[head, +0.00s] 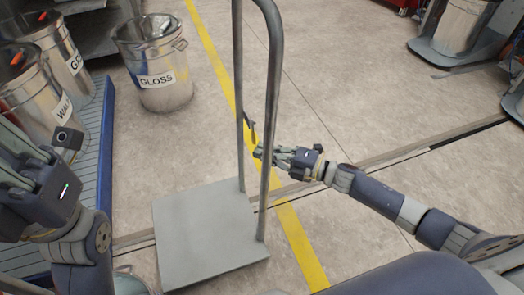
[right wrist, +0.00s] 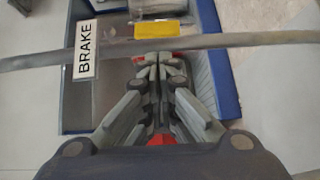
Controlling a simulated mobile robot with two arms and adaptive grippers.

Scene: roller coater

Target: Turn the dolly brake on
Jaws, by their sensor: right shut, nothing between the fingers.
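The grey dolly has a flat platform (head: 205,240) and a tall tubular handle (head: 272,90). A small dark lever-like part (head: 250,128) shows between the handle's posts. My right gripper (head: 262,151) is at the handle's right post, at about the height of that part. In the right wrist view its fingers (right wrist: 158,62) are shut and empty, with their tips just below a grey bar. A white BRAKE label (right wrist: 86,50) and a yellow block (right wrist: 161,29) show there; whether the fingers touch anything is unclear. My left gripper (head: 12,155) is at the left edge, its fingertips partly cut off.
A metal GLOSS bucket (head: 155,65) stands on the floor behind the dolly. A yellow floor line (head: 300,245) runs past the dolly. Floor to the right is mostly clear.

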